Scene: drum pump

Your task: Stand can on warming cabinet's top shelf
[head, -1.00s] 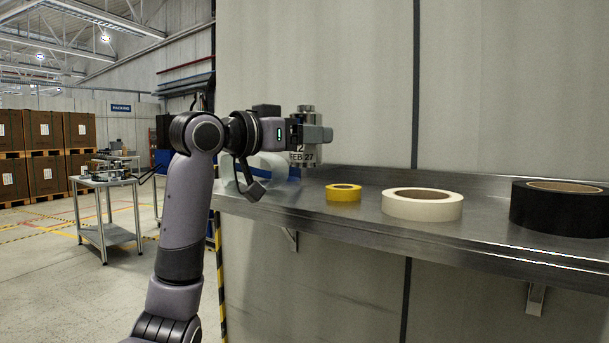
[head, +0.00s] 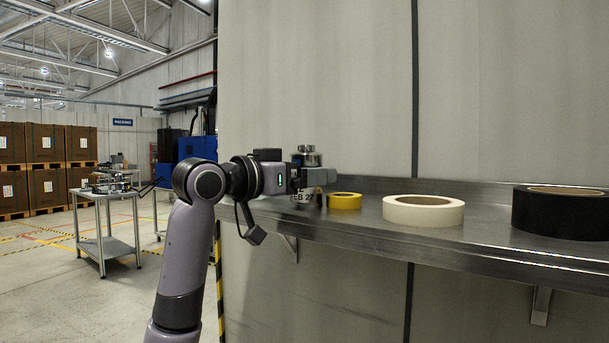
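A small metal can (head: 306,158) with a silver top and a label whose visible part ends in "27" is in my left gripper (head: 310,178). The gripper's fingers are around the can's middle and hide much of it. It is upright, in front of the left end of the steel wall shelf (head: 470,250); I cannot tell its exact distance from the shelf. My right gripper is not in view. No warming cabinet can be made out.
A yellow tape roll (head: 345,201) is just right of the can. A white roll (head: 423,210) and a black roll (head: 560,213) lie farther right on the shelf. A grey cart (head: 105,245), brown boxes (head: 48,188) and open floor are at left.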

